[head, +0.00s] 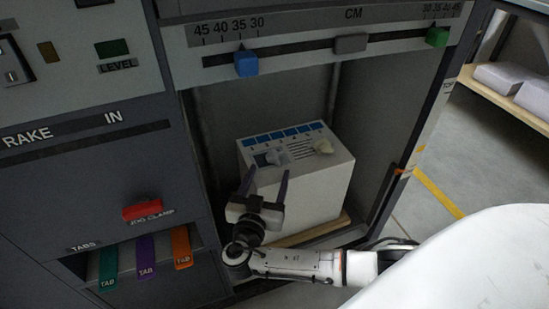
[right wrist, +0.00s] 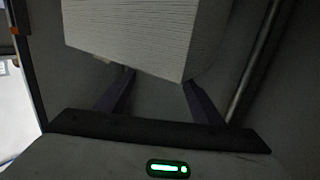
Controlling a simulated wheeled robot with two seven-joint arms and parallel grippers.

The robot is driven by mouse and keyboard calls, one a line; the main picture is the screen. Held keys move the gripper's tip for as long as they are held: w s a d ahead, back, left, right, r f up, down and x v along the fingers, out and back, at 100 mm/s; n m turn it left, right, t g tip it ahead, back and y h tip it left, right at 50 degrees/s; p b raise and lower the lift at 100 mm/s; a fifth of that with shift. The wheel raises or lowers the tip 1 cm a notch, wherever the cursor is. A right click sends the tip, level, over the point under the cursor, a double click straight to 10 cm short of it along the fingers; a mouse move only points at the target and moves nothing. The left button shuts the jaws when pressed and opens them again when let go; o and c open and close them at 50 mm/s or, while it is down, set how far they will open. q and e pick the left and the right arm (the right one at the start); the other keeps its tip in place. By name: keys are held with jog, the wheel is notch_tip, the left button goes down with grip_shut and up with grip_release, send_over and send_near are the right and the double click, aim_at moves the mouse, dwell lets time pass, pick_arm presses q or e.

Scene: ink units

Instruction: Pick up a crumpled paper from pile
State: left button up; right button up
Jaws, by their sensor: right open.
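A tall white paper pile (head: 315,185) stands in the open bay, its top sheet printed with blue squares and dark lines. A greyish crumpled paper (head: 278,156) lies on the top near the middle. My left gripper is out of view.
The pile stands on a pale wooden board (head: 310,232). Bay walls enclose it left and right. A red clamp (head: 142,210) and coloured tabs (head: 146,257) are at left.

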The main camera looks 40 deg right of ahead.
aim_at(273, 161)
jog(key=x, duration=0.5)
jog(key=shift+w+d+b, duration=0.2)
jog(key=shift+w+b, duration=0.05)
jog(key=shift+b, duration=0.15)
jog(key=c, duration=1.1)
